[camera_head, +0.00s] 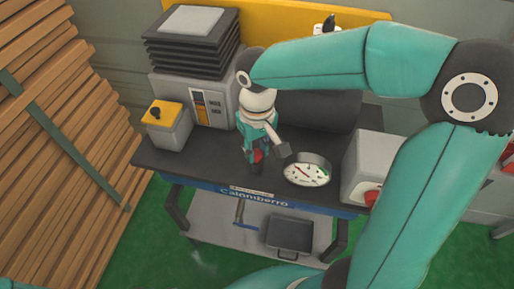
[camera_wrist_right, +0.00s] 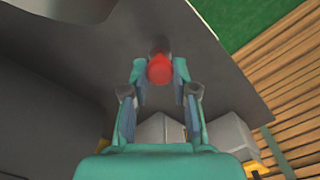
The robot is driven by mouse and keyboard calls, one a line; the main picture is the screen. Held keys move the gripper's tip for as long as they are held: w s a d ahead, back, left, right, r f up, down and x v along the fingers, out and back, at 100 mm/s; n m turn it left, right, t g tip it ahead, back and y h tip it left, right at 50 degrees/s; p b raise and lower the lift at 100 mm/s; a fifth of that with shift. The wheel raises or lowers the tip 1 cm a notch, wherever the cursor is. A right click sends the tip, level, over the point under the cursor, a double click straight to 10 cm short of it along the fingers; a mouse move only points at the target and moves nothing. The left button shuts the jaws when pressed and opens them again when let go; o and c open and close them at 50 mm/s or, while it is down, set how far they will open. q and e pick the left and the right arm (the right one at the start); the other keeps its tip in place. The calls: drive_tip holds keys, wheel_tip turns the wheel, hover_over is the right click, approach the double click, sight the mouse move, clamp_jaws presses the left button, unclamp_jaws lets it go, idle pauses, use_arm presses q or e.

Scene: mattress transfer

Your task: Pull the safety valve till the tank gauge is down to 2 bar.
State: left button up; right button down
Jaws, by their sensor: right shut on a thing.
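The round white tank gauge (camera_head: 306,171) faces up on the dark bench top in the head view. A red needle or mark and a green zone show on its dial, but the reading is too small to tell. My right gripper (camera_head: 257,150) points down just left of the gauge, shut on a small red knob (camera_head: 258,156), which looks like the safety valve. In the right wrist view the red knob (camera_wrist_right: 159,69) sits between the two fingertips (camera_wrist_right: 160,72). My left gripper is not in view.
The bench (camera_head: 205,160) also bears a grey machine with stacked dark plates (camera_head: 195,42), a yellow-topped box (camera_head: 166,124) and a grey box with a red knob (camera_head: 362,168). A black bin (camera_head: 289,234) stands on the lower shelf. Wooden slats (camera_head: 55,150) stand at left.

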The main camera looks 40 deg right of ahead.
sight(257, 153)
drive_tip(key=shift+r+p, duration=0.35)
drive_tip(key=shift+r, duration=0.5)
drive_tip(key=shift+f, duration=0.1)
drive_tip(key=c, duration=0.9)
unclamp_jaws()
wheel_tip(257, 153, up, 12)
drive_tip(key=shift+f, duration=0.15)
